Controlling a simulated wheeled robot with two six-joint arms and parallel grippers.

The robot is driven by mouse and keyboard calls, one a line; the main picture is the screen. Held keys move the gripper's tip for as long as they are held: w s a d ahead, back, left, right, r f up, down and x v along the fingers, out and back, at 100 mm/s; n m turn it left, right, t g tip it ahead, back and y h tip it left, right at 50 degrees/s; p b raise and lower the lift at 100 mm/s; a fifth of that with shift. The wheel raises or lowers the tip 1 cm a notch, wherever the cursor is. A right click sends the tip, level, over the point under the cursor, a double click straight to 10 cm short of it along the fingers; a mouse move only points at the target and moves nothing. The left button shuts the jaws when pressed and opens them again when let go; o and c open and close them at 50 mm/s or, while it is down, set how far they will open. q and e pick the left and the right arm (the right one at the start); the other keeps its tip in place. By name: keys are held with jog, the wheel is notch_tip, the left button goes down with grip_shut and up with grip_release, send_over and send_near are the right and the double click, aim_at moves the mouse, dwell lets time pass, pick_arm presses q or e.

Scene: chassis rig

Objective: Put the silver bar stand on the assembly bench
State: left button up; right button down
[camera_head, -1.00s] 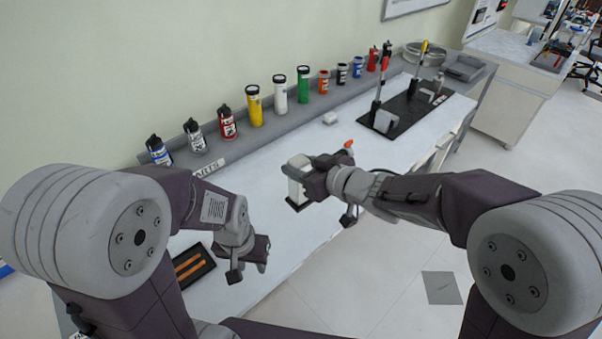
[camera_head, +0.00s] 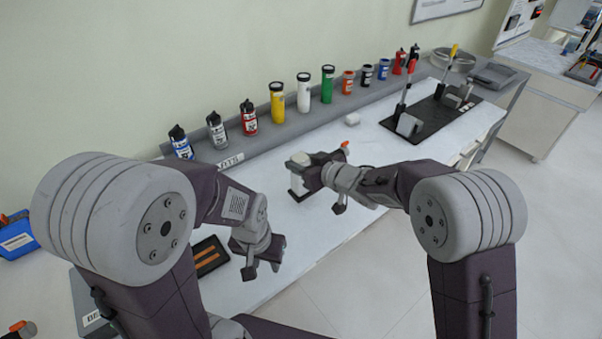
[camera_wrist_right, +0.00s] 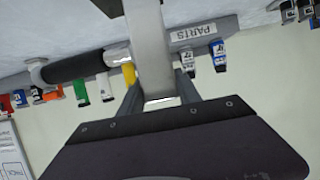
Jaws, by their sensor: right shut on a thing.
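The silver bar stand (camera_head: 296,166) is upright in my right gripper (camera_head: 307,175), over the white assembly bench (camera_head: 340,225). Its dark base (camera_head: 299,195) is at or just above the bench top; I cannot tell if they touch. In the right wrist view the silver upright (camera_wrist_right: 148,45) stands between the fingers, with a dark-gripped side bar (camera_wrist_right: 75,68) and part of the dark base at the top edge. My left gripper (camera_head: 262,262) hangs empty near the bench's front left, with its fingers apart.
Bottles line the grey back ledge, including a yellow one (camera_head: 277,103). A black mat (camera_head: 435,115) with upright tools lies at the far right. A black tray (camera_head: 208,256) with orange strips is near my left gripper.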

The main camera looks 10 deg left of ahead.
pick_arm(q)
jog(key=shift+f+b, duration=0.45)
jog(key=shift+f, duration=0.05)
pick_arm(e)
notch_tip(320, 180, down, 3)
pick_arm(q)
jog(key=shift+w+f, duration=0.1)
pick_arm(e)
jog(key=shift+w+f, duration=0.1)
jog(key=shift+f, duration=0.35)
jog(key=c, duration=0.8)
grip_release()
jog(key=shift+f, duration=0.2)
jog(key=shift+c, duration=0.2)
